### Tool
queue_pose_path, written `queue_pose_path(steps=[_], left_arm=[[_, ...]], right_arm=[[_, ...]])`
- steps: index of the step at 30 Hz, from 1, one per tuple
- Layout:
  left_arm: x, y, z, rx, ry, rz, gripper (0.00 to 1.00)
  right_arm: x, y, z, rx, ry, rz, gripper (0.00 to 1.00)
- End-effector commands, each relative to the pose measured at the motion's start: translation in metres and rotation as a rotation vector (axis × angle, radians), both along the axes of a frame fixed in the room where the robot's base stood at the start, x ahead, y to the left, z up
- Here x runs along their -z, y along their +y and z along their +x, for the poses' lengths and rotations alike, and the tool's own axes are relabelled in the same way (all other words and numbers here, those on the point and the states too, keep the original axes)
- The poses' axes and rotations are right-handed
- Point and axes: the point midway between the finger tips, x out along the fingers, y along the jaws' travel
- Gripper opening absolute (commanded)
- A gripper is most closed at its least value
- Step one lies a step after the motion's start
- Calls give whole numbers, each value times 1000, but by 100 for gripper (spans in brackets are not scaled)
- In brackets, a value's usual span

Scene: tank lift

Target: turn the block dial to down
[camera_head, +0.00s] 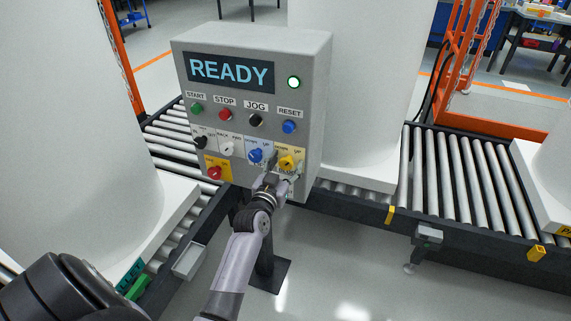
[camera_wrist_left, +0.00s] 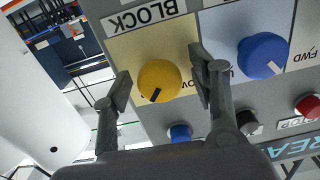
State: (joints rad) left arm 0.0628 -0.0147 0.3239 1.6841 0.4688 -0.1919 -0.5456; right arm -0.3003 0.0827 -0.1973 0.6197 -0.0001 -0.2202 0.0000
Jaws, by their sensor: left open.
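The block dial (camera_head: 287,162) is a yellow knob on a yellow plate at the lower right of the grey control panel (camera_head: 312,120). It also shows in the left wrist view (camera_wrist_left: 163,76), upside down, beside a BLOCK label (camera_wrist_left: 145,15). Its dark pointer mark slants toward the button side, the panel's upper side. My left gripper (camera_head: 284,168) is open at the dial. In the left wrist view its fingers (camera_wrist_left: 162,82) stand on either side of the knob, with gaps visible. Part of the plate lettering is hidden by a finger. My right gripper is not in view.
A blue dial (camera_head: 256,155) sits close left of the block dial, near one finger. White and black dials and a red button (camera_head: 214,172) are further left. The display reads READY, with a green lamp (camera_head: 293,82) lit. Roller conveyors (camera_head: 440,185) flank the panel.

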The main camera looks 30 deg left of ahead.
Motion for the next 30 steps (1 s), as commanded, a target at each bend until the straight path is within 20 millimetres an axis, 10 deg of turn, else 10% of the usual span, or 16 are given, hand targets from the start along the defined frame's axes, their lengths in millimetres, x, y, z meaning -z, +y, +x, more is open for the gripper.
queue_pose_path(steps=[30], left_arm=[[0, 0, -1, 0, -1, -5, 5]], right_arm=[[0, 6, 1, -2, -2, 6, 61]])
